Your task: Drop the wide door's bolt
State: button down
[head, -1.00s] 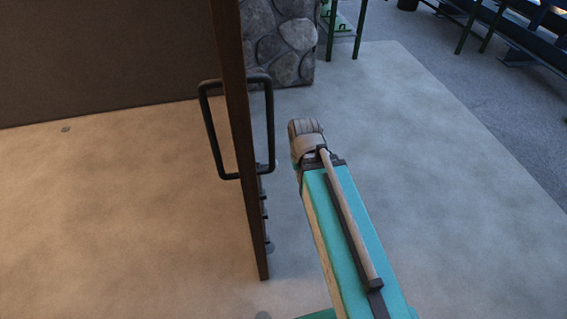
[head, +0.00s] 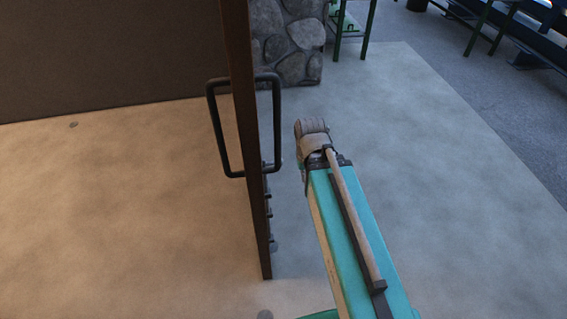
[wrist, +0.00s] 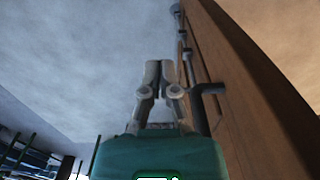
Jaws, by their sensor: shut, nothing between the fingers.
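The wide door (head: 245,130) stands nearly edge-on in the head view, brown, with a black pull handle on each side. The bolt (head: 268,205) shows as small dark fittings down the lower right face of the door. In the wrist view, the bolt's dark rod (wrist: 186,45) runs along the wooden door face (wrist: 250,90), with a bent knob (wrist: 207,88) sticking out. My gripper (wrist: 158,68) is shut and empty, just left of the rod in that view; I cannot tell whether it touches it. In the head view my fingers are hidden behind my arm.
A stone pillar (head: 288,45) stands behind the door. Small round floor fittings lie at the left (head: 73,124) and near the front (head: 265,314). Green-legged furniture (head: 352,28) and dark benches (head: 500,25) stand at the back right. The pale floor right of my arm is clear.

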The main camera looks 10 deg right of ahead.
jog(key=c, duration=1.1)
grip_release()
jog(key=o, duration=0.4)
jog(key=shift+w+f+b, duration=0.25)
jog(key=shift+f+b, duration=0.3)
jog(key=o, duration=0.6)
jog(key=f+b, duration=0.1)
jog(key=w+f+y+b, duration=0.1)
jog(key=w+f+n+b, duration=0.1)
jog(key=shift+a+f+y+b, duration=0.2)
jog(key=shift+a+y+b, duration=0.1)
jog(key=shift+a, duration=0.05)
jog(key=w+f+n+y+b, duration=0.6)
jog(key=w+f+b, duration=0.45)
jog(key=b, duration=0.65)
jog(key=w+d+f+n+t+y+b, duration=0.1)
jog(key=w+d+f+n+y+b, duration=0.1)
jog(key=b, duration=0.4)
jog(key=w+d+f+n+t+y+b, duration=0.1)
jog(key=w+d+f+n+y+b, duration=0.1)
jog(key=b, duration=0.5)
jog(key=w+d+f+n+t+y+b, duration=0.1)
jog(key=w+d+f+n+y+b, duration=0.1)
jog(key=w+d+y+b, duration=0.4)
jog(key=shift+w+f+n, duration=0.3)
jog(key=shift+w+f, duration=0.15)
jog(key=shift+f, duration=0.25)
jog(key=shift+a, duration=0.15)
